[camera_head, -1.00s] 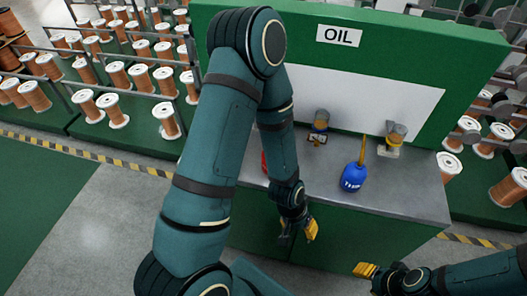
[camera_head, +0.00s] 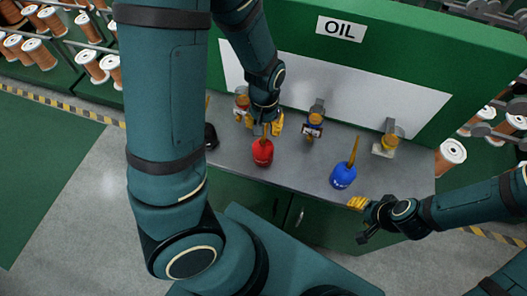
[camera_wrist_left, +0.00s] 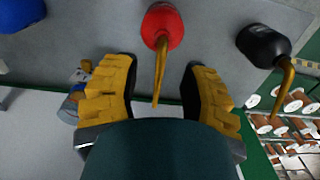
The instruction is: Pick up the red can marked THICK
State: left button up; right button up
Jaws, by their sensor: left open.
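The red can (camera_head: 263,153) stands upright on the grey bench top, its thin yellow spout pointing up. No marking is readable on it. My left gripper (camera_head: 264,124) is open above the bench, just behind the can's body and close to its spout. In the left wrist view, the red can (camera_wrist_left: 163,27) is beyond the open fingers (camera_wrist_left: 158,88), and its spout reaches into the gap between them, apart from both. My right gripper (camera_head: 358,203) is off the bench's front right edge, its fingers too small to judge.
A blue can (camera_head: 343,177) stands to the right on the bench (camera_head: 300,178), a black can (camera_head: 210,138) to the left, partly hidden by my arm. Several yellow-topped fittings, one of them here (camera_head: 314,122), stand along the back below the green OIL panel (camera_head: 400,60).

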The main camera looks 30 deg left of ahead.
aim_at(263, 142)
pick_arm(q)
jog(key=shift+a+f+b, duration=0.15)
jog(key=shift+f+b, duration=0.6)
jog(key=shift+f, duration=2.85)
jog(key=shift+s, duration=0.1)
grip_shut()
